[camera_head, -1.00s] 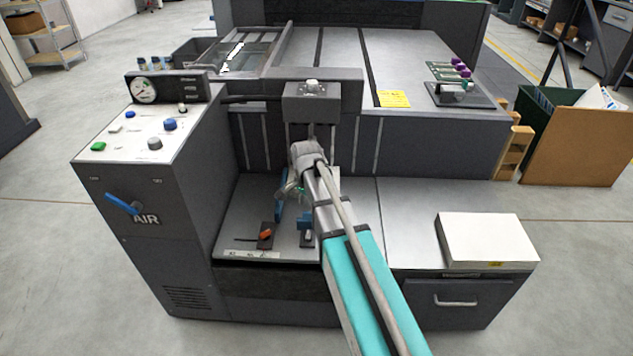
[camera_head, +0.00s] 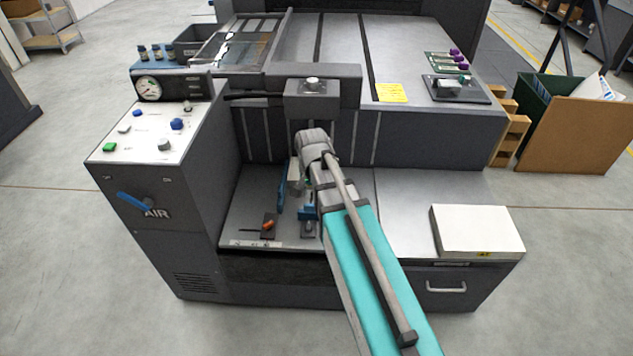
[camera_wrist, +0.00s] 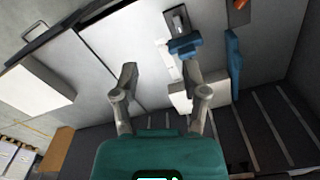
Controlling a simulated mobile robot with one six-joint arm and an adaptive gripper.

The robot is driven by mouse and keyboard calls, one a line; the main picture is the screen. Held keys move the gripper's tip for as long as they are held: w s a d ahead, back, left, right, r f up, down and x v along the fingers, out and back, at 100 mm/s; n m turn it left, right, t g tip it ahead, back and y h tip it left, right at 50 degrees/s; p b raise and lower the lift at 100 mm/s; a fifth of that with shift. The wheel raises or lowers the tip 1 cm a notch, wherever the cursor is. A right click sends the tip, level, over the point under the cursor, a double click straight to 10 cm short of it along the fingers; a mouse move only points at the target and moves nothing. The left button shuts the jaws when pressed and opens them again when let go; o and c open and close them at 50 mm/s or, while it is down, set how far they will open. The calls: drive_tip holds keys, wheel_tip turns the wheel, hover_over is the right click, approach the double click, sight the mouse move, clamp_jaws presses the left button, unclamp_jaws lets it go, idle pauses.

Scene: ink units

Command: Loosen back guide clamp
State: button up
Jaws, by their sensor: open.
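Two clamp fittings are on the steel bed: an orange lever (camera_head: 268,225) on a dark base, and a blue block (camera_head: 307,213) with a dark slotted plate in front of it. Nothing legible shows which is the back guide clamp. A blue upright plate (camera_head: 282,190) stands between them and further back. In the wrist view the blue block (camera_wrist: 185,46), blue plate (camera_wrist: 233,62) and orange lever (camera_wrist: 241,4) lie beyond the fingers. My gripper (camera_wrist: 160,77) is open and empty above the bed, its right finger overlapping a pale block (camera_wrist: 212,88). My wrist hides most of the gripper in the head view.
The control cabinet (camera_head: 140,200) with a blue AIR lever stands left of the bed. An overhanging head (camera_head: 312,98) is behind my wrist. A white paper stack (camera_head: 477,231) lies at right. Bare bed is free between my arm and the stack.

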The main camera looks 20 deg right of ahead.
drive_tip(key=s+r+n+p, duration=0.4)
drive_tip(key=s+r+p, duration=0.1)
drive_tip(key=r+p, duration=0.1)
drive_tip(key=shift+r, duration=0.6)
drive_tip(key=b, duration=1.6)
hover_over(308, 225)
wheel_tip(308, 225, down, 16)
drive_tip(key=shift+f, duration=0.25)
wheel_tip(308, 225, down, 14)
drive_tip(key=b, duration=1.3)
drive_tip(key=shift+r, duration=0.25)
drive_tip(key=shift+c, duration=0.2)
clamp_jaws()
